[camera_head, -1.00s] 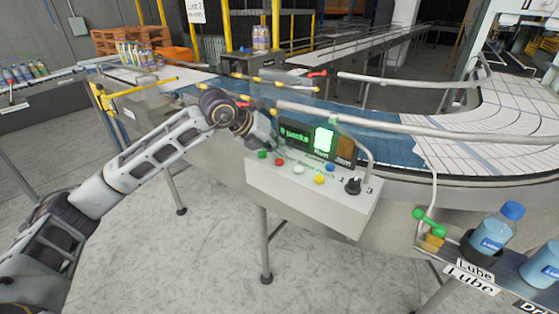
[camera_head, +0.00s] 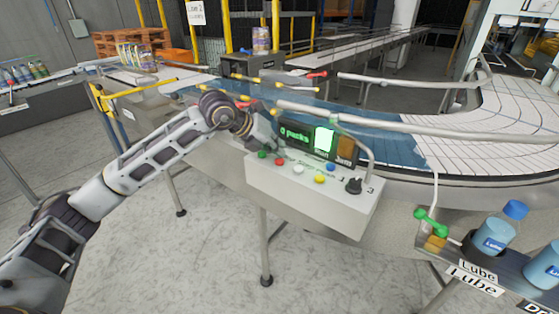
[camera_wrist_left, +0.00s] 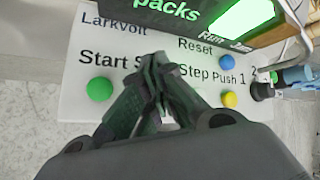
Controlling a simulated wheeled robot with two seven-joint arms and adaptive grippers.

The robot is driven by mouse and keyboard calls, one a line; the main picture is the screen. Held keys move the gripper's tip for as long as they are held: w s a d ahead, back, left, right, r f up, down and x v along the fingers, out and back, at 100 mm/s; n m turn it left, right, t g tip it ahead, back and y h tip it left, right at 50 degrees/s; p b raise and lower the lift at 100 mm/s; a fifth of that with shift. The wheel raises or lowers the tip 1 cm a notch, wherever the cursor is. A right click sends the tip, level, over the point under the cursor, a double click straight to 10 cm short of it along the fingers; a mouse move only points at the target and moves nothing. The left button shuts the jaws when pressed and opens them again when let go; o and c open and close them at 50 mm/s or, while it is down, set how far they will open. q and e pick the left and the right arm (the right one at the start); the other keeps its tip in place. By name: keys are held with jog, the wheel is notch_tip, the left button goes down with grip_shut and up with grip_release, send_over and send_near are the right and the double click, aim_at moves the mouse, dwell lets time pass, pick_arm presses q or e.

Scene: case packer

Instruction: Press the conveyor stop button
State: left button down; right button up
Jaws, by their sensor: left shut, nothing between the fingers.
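The control box (camera_head: 310,205) has a sloped white face with a red button (camera_head: 280,161) between a green button (camera_head: 262,154) and a white button (camera_head: 299,169). My left gripper (camera_head: 268,140) is shut and empty, just above the button row near the red and green buttons. In the left wrist view, the shut fingers (camera_wrist_left: 157,65) cover the panel between the green button (camera_wrist_left: 99,89) and the "Step" label, hiding the red button and most of the word after "Start". I cannot see contact with a button. My right gripper is not in view.
A screen (camera_head: 294,134) behind the buttons reads "0 packs" with a lit green "Run" block (camera_head: 324,139). A yellow button (camera_head: 319,179), blue button (camera_head: 331,167) and black knob (camera_head: 353,186) are to the right. Conveyor rails (camera_head: 400,127) run behind. Lube bottles (camera_head: 497,233) stand at right.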

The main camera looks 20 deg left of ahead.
pick_arm(q)
jog(key=shift+f+b, duration=0.5)
jog(key=shift+f, duration=0.1)
dwell(0.9)
jog(key=shift+r, duration=0.1)
dwell(0.3)
jog(key=shift+r+p, duration=0.4)
jog(key=shift+r, duration=0.5)
jog(key=shift+r, duration=0.15)
jog(key=shift+r+p, duration=1.35)
jog(key=shift+r, duration=1.05)
dwell(0.9)
